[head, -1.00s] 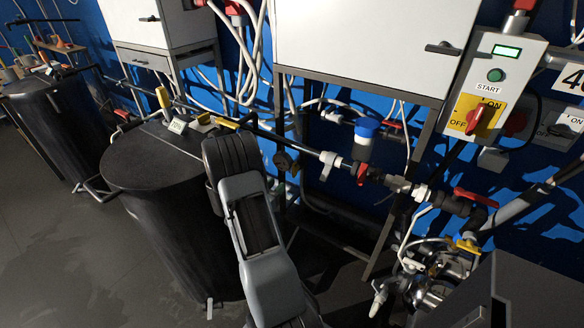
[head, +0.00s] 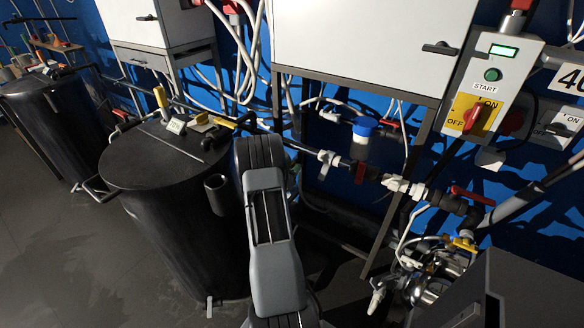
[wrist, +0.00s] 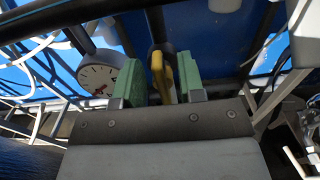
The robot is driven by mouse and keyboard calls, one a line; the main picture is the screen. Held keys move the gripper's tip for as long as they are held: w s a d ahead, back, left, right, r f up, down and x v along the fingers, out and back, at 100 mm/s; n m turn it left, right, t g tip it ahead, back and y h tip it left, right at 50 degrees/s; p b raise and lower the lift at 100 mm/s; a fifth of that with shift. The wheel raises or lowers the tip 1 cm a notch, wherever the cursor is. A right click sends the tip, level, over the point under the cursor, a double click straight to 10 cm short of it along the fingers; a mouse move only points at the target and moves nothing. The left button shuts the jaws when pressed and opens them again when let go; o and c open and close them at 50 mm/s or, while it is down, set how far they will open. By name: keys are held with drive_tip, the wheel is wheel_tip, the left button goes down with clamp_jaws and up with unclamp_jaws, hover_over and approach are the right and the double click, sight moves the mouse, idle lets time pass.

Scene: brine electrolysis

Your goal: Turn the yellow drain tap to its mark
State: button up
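A yellow tap handle (wrist: 162,76) stands upright in the wrist view between the two green finger pads of my gripper (wrist: 154,84). The pads stand apart, with a dark gap left of the handle; the right pad is very close to it. I cannot tell whether either pad touches. The handle's mark does not show. In the head view my own arm hides the gripper and this handle. Another yellow handle (head: 464,245) shows at the lower right, by the pump fittings, away from my arm.
A round gauge (wrist: 101,76) is close left of the fingers. A dark pipe (wrist: 60,18) crosses above them. A black tank (head: 165,220) stands left of my arm. A pipe with a red-handled valve (head: 472,195) and a white cabinet (head: 365,45) are to the right.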

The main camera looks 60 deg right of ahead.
drive_tip(key=shift+c, duration=0.2)
clamp_jaws()
